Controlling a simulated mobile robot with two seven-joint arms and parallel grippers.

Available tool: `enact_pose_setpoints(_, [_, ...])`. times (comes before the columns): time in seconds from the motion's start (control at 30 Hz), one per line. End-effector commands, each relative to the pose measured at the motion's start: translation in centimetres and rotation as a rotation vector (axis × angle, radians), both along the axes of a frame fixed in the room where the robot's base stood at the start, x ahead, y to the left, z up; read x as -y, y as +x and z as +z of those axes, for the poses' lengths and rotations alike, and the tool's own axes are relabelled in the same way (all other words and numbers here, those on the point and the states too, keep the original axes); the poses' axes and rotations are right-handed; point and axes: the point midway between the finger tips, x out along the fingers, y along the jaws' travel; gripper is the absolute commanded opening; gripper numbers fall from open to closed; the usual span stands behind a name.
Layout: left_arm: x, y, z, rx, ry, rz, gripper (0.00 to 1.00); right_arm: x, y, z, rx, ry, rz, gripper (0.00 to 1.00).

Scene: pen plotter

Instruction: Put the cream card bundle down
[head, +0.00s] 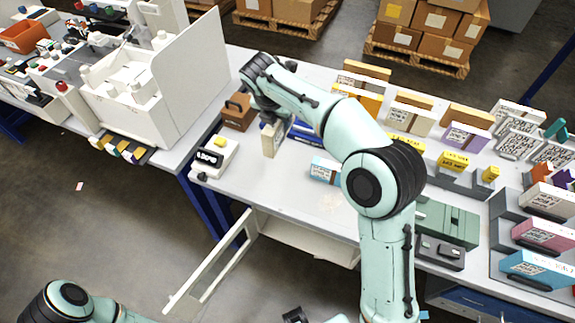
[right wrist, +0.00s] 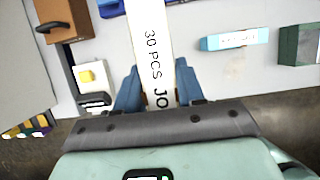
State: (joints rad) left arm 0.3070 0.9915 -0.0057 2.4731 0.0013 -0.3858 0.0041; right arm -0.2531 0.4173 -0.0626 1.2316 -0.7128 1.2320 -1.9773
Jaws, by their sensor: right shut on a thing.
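My right gripper (head: 274,128) is shut on the cream card bundle (head: 269,142), which hangs upright over the white table (head: 290,190). In the right wrist view the bundle (right wrist: 152,35) stands out between the two blue fingers (right wrist: 158,88), its printed side reading "30 PCS JO". I cannot tell whether its lower end touches the table. Of my left arm, only a part shows at the bottom left of the head view; its gripper is not clearly seen.
A brown case (head: 238,112) and a white device with a yellow top (head: 215,155) stand left of the bundle. A light-blue box (head: 325,170) lies to its right. Several card boxes line the back and right. The table's front middle is bare, above an open drawer (head: 290,237).

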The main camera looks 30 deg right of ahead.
Motion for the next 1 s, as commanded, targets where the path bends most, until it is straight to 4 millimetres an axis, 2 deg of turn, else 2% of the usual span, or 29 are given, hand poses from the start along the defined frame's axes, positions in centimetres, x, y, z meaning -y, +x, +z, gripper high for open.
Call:
enact_pose_setpoints(0.03, [0.0, -0.4, -0.8, -0.005, 0.000, 0.001, 0.43, 0.0, -0.2, -2.0, -0.007, -0.002, 0.000, 0.00])
enact_pose_setpoints(0.3, [0.0, -1.1, -2.4, -0.012, 0.000, 0.000, 0.43, 0.0, -0.1, -8.8, -0.005, -0.001, -0.002, 0.00])
enact_pose_setpoints(0.4, [0.0, -1.2, -2.6, -0.013, 0.000, 0.000, 0.43, 0.0, -0.1, -10.3, -0.004, -0.001, -0.002, 0.00])
enact_pose_setpoints(0.63, [0.0, -1.3, -2.9, -0.015, 0.000, 0.000, 0.43, 0.0, -0.1, -12.2, -0.002, -0.001, -0.002, 0.00])
enact_pose_setpoints(0.83, [0.0, -1.5, -3.6, -0.017, 0.000, 0.001, 0.43, 0.0, -0.1, -15.8, -0.005, -0.001, -0.003, 0.00])
enact_pose_setpoints(1.0, [0.0, -1.5, -3.7, -0.018, 0.000, 0.000, 0.43, 0.0, -0.1, -16.9, -0.001, 0.000, -0.004, 0.00])
